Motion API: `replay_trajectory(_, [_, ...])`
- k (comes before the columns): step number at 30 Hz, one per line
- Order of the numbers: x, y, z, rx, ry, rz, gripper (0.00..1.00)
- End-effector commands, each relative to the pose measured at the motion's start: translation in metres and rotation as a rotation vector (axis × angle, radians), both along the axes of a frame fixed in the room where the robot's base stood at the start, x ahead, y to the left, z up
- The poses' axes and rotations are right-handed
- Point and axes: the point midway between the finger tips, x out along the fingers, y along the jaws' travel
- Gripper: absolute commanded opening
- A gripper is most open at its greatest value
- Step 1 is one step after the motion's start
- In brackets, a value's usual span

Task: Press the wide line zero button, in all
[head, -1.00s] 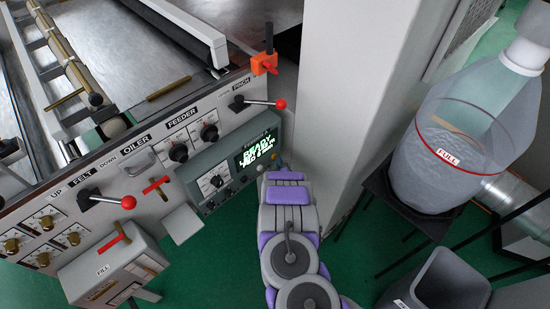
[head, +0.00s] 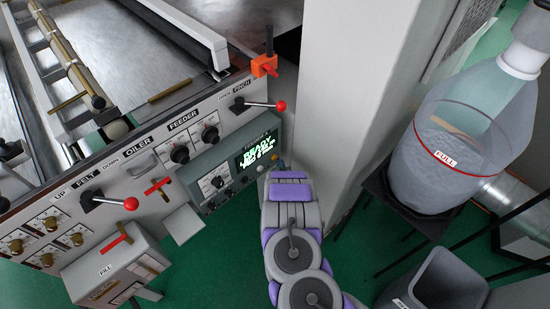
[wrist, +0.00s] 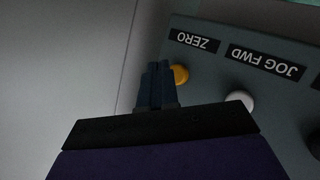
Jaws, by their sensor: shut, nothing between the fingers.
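The zero button is a yellow round button (wrist: 181,74) beside the black ZERO label (wrist: 194,41), which reads upside down in the wrist view. My gripper (wrist: 158,68) is shut and empty, its dark fingertips just left of the button and overlapping its edge in the picture. I cannot tell whether they touch it. In the head view a small yellow spot, likely this button (head: 274,157), shows at the right end of the control box (head: 226,178), by the end of my arm. The green display (head: 257,151) reads READY, with a second line hard to read.
A white button (wrist: 240,98) by the JOG FWD label (wrist: 266,62) lies right of my gripper. A red-knobbed lever (head: 281,106) sticks out above the box. A pale column (head: 345,100) stands close right, with a big clear container (head: 440,165) beyond.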

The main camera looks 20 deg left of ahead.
Motion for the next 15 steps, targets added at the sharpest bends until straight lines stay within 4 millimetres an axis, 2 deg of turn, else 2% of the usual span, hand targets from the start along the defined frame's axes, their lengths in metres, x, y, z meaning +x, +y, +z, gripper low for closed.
replay_trajectory(7, [-0.001, -0.003, 0.0, -0.001, 0.0, -0.001, 0.0])
replay_trajectory(15, [-0.01, -0.025, 0.0, -0.004, 0.007, -0.002, 0.0])
